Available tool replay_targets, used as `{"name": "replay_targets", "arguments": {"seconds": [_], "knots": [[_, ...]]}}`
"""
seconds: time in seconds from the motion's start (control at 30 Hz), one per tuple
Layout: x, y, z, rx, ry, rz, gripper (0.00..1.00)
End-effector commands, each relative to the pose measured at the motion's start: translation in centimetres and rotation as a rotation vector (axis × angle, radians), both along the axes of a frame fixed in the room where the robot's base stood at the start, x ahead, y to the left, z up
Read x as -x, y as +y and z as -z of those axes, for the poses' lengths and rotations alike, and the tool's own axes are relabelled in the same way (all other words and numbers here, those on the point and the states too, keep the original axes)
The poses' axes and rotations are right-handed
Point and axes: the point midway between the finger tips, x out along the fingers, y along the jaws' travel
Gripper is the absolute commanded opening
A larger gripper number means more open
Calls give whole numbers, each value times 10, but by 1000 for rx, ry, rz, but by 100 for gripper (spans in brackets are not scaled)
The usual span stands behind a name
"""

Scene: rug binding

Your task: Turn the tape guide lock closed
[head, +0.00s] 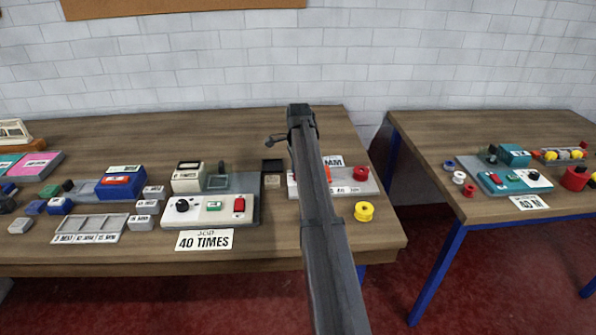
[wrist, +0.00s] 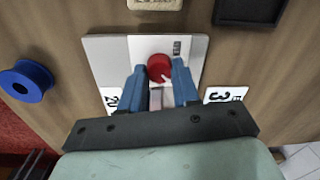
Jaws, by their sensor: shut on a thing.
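In the wrist view, a round red knob (wrist: 158,66), which looks like the tape guide lock, sits on a pale plate (wrist: 107,61) with a white strip down its middle. A small light mark shows on the knob's lower right. My gripper (wrist: 160,74) has its blue fingers on both sides of the knob and is shut on it. The fingers hide part of the knob's sides and the plate below. In the head view, my dark arm covers part of a pale plate (head: 366,186) on the left table; my fingertips and the knob cannot be made out there.
In the wrist view, a blue spool (wrist: 27,80) lies left of the plate and a black tray (wrist: 250,10) lies upper right. In the head view, a white control box (head: 210,210) and a yellow spool (head: 364,211) flank my arm. A gap separates the right table (head: 430,150).

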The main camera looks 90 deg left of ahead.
Motion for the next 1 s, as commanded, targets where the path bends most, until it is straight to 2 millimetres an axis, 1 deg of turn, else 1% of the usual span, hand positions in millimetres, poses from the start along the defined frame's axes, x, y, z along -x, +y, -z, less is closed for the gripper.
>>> {"name": "replay_targets", "arguments": {"seconds": [0.5, 0.53, 0.8, 1.0], "knots": [[0, 0, 0, -1, 0, 21, 0], [0, 0, 0, -1, 0, 21, 32], [0, 0, 0, 0, 0, 19, 56], [0, 0, 0, 0, 0, 19, 56]]}}
